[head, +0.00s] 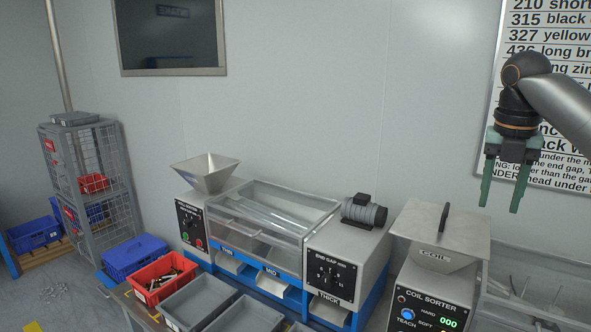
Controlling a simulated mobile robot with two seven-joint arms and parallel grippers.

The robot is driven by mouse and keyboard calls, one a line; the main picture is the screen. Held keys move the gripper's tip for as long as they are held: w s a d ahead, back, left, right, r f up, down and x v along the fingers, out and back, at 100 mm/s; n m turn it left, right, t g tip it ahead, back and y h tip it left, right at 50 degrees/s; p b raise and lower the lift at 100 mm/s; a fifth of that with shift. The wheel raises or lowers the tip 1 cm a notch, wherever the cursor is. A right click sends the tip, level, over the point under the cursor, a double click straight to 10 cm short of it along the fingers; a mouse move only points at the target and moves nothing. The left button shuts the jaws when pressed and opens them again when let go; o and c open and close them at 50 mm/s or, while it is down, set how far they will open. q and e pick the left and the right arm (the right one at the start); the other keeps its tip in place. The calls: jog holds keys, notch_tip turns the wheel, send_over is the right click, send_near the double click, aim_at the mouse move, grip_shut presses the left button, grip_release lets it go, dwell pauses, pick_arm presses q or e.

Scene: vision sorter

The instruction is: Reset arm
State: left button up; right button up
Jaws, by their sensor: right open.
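My right gripper (505,178) hangs in the air at the upper right, in front of the wall chart. Its two green fingers point down and stand apart, with nothing between them. The dark wrist and grey arm come in from the right edge. My left gripper is not in the head view.
Below are the roller sorter (345,262) with a hopper (207,175), and the coil sorter (432,290). A red bin (150,297) with parts, grey bins (197,300) and a blue bin (135,255) stand front left. A wire cage (90,180) is left. Air around the gripper is clear.

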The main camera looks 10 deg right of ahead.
jog(key=a+f+m, duration=0.1)
jog(key=a+f, duration=0.6)
jog(key=f, duration=0.2)
jog(key=w+a+f, duration=0.1)
jog(key=a+f, duration=0.5)
jog(key=f, duration=0.4)
jog(key=a+f+m, duration=0.1)
jog(key=a+f, duration=0.6)
jog(key=f, duration=0.2)
jog(key=s+a+f+m+t+y, duration=0.1)
jog(key=s+a+f+m+y, duration=0.1)
jog(key=s+a+f+m, duration=0.5)
jog(key=s+a+f+m+y, duration=0.2)
jog(key=s+a+f+m, duration=0.3)
jog(key=s, duration=0.4)
jog(key=s+d+f+m+t+h, duration=0.2)
jog(key=s+d+m+h, duration=0.1)
jog(key=s+d+m, duration=0.85)
jog(key=w+a+f+t+y, duration=0.1)
jog(key=w+a+f+t, duration=0.1)
jog(key=f, duration=0.3)
jog(key=w+a+f+t+y, duration=0.1)
jog(key=a+f+t, duration=0.2)
jog(key=f, duration=0.2)
jog(key=shift+w+y, duration=0.3)
jog(key=shift+w, duration=0.05)
jog(key=shift+a, duration=0.1)
